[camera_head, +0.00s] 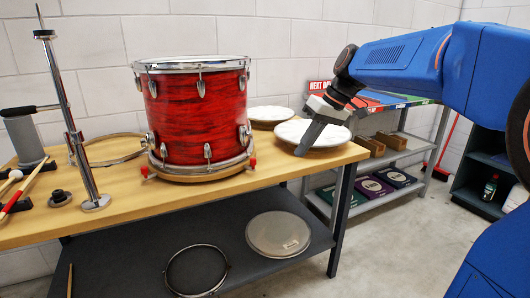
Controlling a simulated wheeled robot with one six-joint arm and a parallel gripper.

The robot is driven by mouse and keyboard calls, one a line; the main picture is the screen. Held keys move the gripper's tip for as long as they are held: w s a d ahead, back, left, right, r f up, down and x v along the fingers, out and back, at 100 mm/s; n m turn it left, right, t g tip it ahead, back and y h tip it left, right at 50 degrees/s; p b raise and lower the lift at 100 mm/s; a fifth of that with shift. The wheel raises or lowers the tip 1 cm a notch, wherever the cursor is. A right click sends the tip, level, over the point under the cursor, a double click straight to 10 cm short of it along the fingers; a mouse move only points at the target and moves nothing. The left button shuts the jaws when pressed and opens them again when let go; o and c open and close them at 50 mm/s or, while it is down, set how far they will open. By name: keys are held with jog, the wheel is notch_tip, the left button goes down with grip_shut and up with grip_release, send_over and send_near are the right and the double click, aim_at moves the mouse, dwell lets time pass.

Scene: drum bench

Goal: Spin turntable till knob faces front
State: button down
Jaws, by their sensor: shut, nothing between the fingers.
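A red drum (196,115) with chrome rims and lugs stands upright on a low round wooden turntable (203,177) on the bench. Small red pieces show at the turntable's edge, one at the front left (145,172) and one at the right (252,163). I cannot tell whether either is the knob. A silver fitting (151,140) sits on the drum's left side and another on its right side (244,134). The far side is hidden. My gripper (301,151) is shut and empty, pointing down-left, right of the drum and apart from it, in front of a pale drumhead.
The wooden bench (110,215) carries two round pale-topped pieces, one behind (270,113) and one at right (332,138). A metal rod stand (72,115) and drumsticks (24,190) are at left. The bench front near the drum is clear. A shelf rack (400,165) stands behind.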

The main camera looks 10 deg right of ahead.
jog(key=w+r+n+y, duration=0.2)
jog(key=w, duration=0.9)
jog(key=shift+g, duration=0.4)
jog(key=x, duration=1)
jog(key=shift+w+a+r, duration=0.1)
jog(key=shift+w+a, duration=0.2)
jog(key=shift+a, duration=0.05)
jog(key=a, duration=0.1)
jog(key=s+a, duration=0.1)
jog(key=shift+s+a+r, duration=0.1)
jog(key=shift+s+a, duration=0.15)
jog(key=shift+a, duration=0.05)
jog(key=shift+s+a, duration=0.2)
jog(key=shift+a, duration=0.15)
jog(key=shift+s, duration=0.1)
